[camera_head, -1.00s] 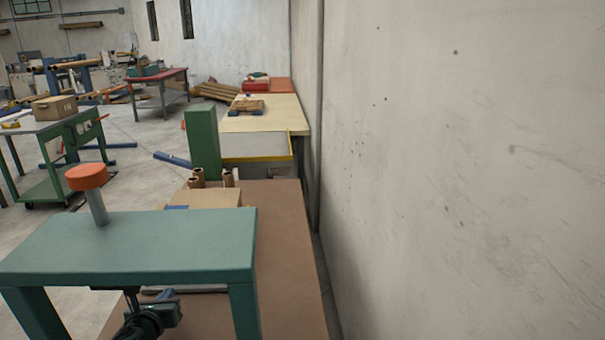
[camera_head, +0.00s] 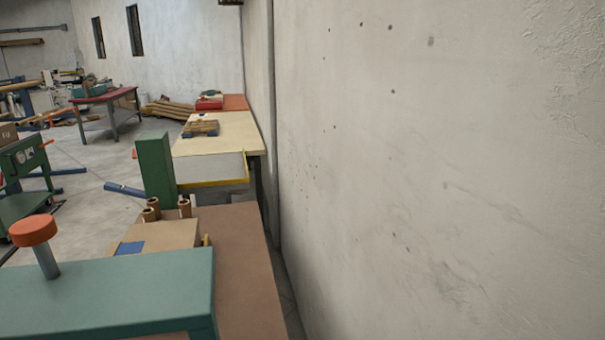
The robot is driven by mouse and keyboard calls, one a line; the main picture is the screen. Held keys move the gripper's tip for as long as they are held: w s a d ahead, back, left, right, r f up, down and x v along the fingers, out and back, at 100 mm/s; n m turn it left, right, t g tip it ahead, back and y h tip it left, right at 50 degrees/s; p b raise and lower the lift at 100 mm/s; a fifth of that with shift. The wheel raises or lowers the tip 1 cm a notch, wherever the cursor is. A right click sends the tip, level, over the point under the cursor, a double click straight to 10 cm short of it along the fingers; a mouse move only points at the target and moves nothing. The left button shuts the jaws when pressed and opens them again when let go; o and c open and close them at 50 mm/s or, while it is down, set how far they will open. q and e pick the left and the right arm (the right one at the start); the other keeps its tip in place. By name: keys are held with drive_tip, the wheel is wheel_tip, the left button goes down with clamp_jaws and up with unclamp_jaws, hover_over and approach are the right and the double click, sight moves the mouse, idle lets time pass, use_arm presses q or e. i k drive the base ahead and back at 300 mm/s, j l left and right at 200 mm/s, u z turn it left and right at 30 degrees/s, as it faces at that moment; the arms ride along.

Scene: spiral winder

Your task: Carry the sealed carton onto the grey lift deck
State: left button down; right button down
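A brown cardboard carton (camera_head: 8,134) shows at the left edge, on top of a green cart, cut off by the picture edge. Another cardboard box (camera_head: 170,233) with a blue patch lies on the brown worktop in front of me; I cannot tell which of the two is the sealed carton, or whether either is sealed. I cannot make out a grey lift deck for certain. Neither of my grippers is in view.
A green frame (camera_head: 120,292) with an orange knob (camera_head: 33,231) stands close at lower left. Cardboard tubes (camera_head: 151,208) and a green post (camera_head: 155,166) stand beyond the box. A pale wall (camera_head: 430,180) fills the right. Open floor (camera_head: 85,165) lies left of the worktop.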

sight(203, 164)
drive_tip(key=k+j, duration=0.15)
drive_tip(key=j, duration=0.25)
drive_tip(key=k+j+z, duration=0.15)
drive_tip(key=j, duration=0.25)
drive_tip(key=k+j, duration=0.25)
drive_tip(key=j, duration=0.15)
drive_tip(key=k+j+z, duration=0.1)
drive_tip(key=j, duration=0.25)
drive_tip(key=j+z, duration=0.1)
drive_tip(key=j, duration=0.25)
drive_tip(key=k+j+z, duration=0.1)
drive_tip(key=j, duration=0.2)
drive_tip(key=k+j+z, duration=0.1)
drive_tip(key=j, duration=0.25)
drive_tip(key=j+z, duration=0.1)
drive_tip(key=j, duration=0.25)
drive_tip(key=k+j+z, duration=0.1)
drive_tip(key=j, duration=0.25)
drive_tip(key=j+z, duration=0.25)
drive_tip(key=j, duration=0.8)
drive_tip(key=i+j, duration=0.55)
drive_tip(key=z, duration=0.1)
